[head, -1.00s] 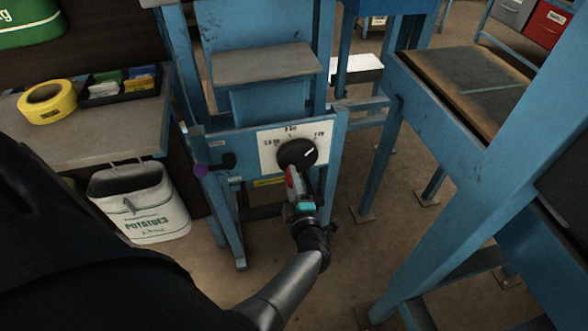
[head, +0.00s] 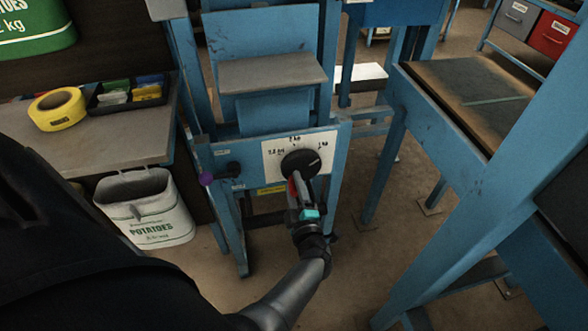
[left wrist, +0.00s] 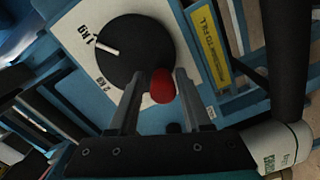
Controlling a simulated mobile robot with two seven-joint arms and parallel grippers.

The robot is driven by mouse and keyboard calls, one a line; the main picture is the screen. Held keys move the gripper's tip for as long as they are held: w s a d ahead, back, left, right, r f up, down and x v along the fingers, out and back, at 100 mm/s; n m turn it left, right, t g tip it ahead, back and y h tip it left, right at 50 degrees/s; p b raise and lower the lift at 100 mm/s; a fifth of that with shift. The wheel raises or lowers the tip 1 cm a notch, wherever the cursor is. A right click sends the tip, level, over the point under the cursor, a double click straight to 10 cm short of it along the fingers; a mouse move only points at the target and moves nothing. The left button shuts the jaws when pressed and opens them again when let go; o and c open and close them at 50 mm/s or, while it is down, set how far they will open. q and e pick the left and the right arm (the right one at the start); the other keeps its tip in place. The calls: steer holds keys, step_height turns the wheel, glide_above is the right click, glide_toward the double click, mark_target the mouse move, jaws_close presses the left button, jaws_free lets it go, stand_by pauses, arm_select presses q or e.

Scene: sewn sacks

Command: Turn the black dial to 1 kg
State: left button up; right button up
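The black dial (head: 301,163) sits on a white label plate on the blue machine's front. Its white pointer line points right and slightly up in the head view. In the left wrist view the pointer on the dial (left wrist: 135,52) points at or close to the "1 KG" mark (left wrist: 87,36); the "2 KG" mark (left wrist: 104,77) is beside it. My left gripper (head: 297,180) is at the dial's lower edge. In the left wrist view its fingers (left wrist: 160,75) are apart, with a rounded red piece (left wrist: 162,86) between them. Contact with the dial is unclear. My right gripper is out of view.
A potato sack (head: 158,220) stands below the left bench (head: 120,135), which holds yellow tape (head: 57,109) and a black tray (head: 100,103). Blue frames (head: 440,120) stand at the right.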

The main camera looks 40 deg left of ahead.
arm_select(q)
steer(key=shift+o, duration=0.8)
steer(key=shift+s+f, duration=0.1)
steer(key=shift+f, duration=0.1)
